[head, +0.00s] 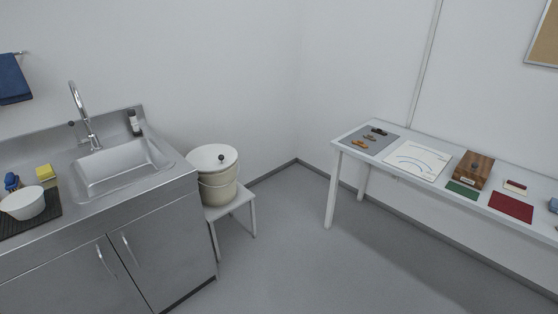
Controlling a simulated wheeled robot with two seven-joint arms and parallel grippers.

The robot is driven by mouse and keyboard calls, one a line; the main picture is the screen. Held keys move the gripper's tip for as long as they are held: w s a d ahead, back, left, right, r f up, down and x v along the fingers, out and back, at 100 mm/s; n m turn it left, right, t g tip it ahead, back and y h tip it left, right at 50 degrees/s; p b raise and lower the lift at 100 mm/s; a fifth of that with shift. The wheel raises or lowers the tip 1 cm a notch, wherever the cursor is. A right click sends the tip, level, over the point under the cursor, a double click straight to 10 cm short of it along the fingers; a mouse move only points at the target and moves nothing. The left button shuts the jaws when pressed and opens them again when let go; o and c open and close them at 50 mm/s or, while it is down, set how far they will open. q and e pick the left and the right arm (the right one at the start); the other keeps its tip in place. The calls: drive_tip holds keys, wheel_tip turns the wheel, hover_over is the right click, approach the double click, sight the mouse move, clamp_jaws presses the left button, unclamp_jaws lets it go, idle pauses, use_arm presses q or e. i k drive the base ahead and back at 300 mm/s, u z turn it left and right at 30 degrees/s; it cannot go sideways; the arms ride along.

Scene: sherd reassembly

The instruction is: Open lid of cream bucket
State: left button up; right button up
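The cream bucket (217,189) stands upright on a small white stool (234,206) in the head view, left of centre. A thin handle runs around the bucket's side. Neither of my grippers shows in the head view.
A steel sink counter (170,182) stands just left of the bucket. A white bowl (24,203) lies on a dark mat at far left. A white table (345,143) with mats, sherds and a wooden box (474,170) stands right. The floor (300,250) between is clear.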

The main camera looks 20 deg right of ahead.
sight(216, 157)
drive_tip(key=z, duration=1.1)
drive_tip(key=i, duration=2.45)
drive_tip(key=u, duration=0.65)
